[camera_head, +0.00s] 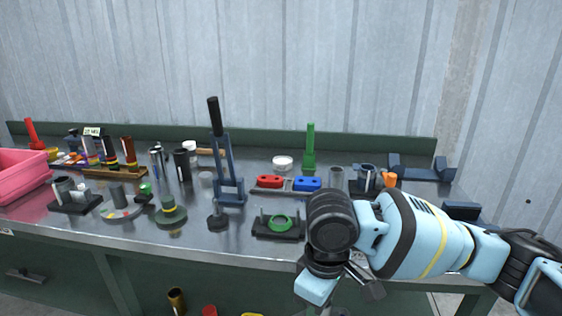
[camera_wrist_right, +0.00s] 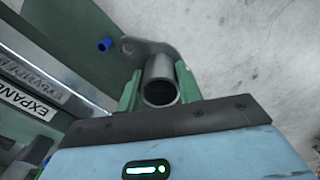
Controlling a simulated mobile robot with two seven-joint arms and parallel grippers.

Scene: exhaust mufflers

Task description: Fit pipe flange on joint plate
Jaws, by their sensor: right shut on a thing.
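The pipe flange (camera_wrist_right: 146,48) is a grey tube with a flat, eared plate, and it shows in the right wrist view. My right gripper (camera_wrist_right: 159,82) is shut on its tube, with one green finger on each side. In the head view my right gripper (camera_head: 350,278) hangs low in front of the bench edge, and a grey part of the flange (camera_head: 372,287) shows beside it. A black plate (camera_head: 262,231) with upright pins and a green ring (camera_head: 280,222), which looks like the joint plate, lies on the bench left of my right arm. My left gripper is out of view.
A toggle-clamp stand (camera_head: 229,190) with a tall black handle rises behind the plate. Red (camera_head: 269,182) and blue (camera_head: 307,184) blocks lie behind it. Round fixtures (camera_head: 171,212) stand left, and a pink bin (camera_head: 22,172) is at far left. Bare bench shows around the plate.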

